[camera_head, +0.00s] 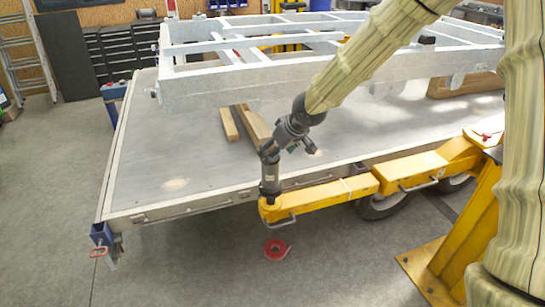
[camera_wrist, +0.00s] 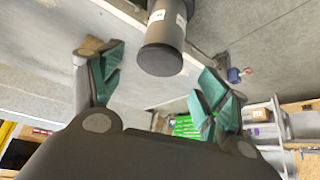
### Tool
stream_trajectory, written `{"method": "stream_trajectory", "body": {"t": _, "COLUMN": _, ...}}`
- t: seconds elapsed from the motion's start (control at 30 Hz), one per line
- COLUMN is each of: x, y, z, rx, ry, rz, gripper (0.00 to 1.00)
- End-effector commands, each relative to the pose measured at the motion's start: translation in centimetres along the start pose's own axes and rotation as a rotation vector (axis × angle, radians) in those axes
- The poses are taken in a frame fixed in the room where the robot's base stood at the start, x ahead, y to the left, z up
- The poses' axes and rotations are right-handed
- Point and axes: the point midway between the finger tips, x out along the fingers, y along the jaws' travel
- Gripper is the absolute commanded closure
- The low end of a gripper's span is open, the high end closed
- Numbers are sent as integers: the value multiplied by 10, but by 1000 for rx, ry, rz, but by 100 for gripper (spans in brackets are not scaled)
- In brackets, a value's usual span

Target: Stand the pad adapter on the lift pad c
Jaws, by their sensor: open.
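The pad adapter, a dark grey cylinder (camera_head: 270,178) with a small pale label, stands upright at the near left end of the yellow lift arm (camera_head: 320,195). Its base meets the arm end, where the lift pad itself is hidden. In the wrist view the adapter (camera_wrist: 164,30) comes down from the top edge, its dark round end toward my palm. My gripper (camera_head: 270,151) is at the upper end of the adapter. In the wrist view its teal-padded fingers (camera_wrist: 162,68) are spread, one on each side of the adapter, with visible gaps.
The trailer deck (camera_head: 165,150) lies just behind the arm end, with a galvanized frame (camera_head: 240,85) and wooden beams (camera_head: 252,122) on it. A yellow lift post (camera_head: 465,235) stands at right. The front floor is mostly clear.

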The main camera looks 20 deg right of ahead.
Motion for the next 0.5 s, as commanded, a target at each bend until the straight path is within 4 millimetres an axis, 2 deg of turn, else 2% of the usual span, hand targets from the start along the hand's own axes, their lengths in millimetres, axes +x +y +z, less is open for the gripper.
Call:
{"method": "stream_trajectory", "body": {"t": 0.2, "x": -22, "y": 0, "z": 0, "rx": 2, "ry": 2, "rz": -1, "gripper": 25}}
{"method": "stream_trajectory", "body": {"t": 0.5, "x": -30, "y": 0, "z": 0, "rx": 0, "ry": -1, "rz": 0, "gripper": 25}}
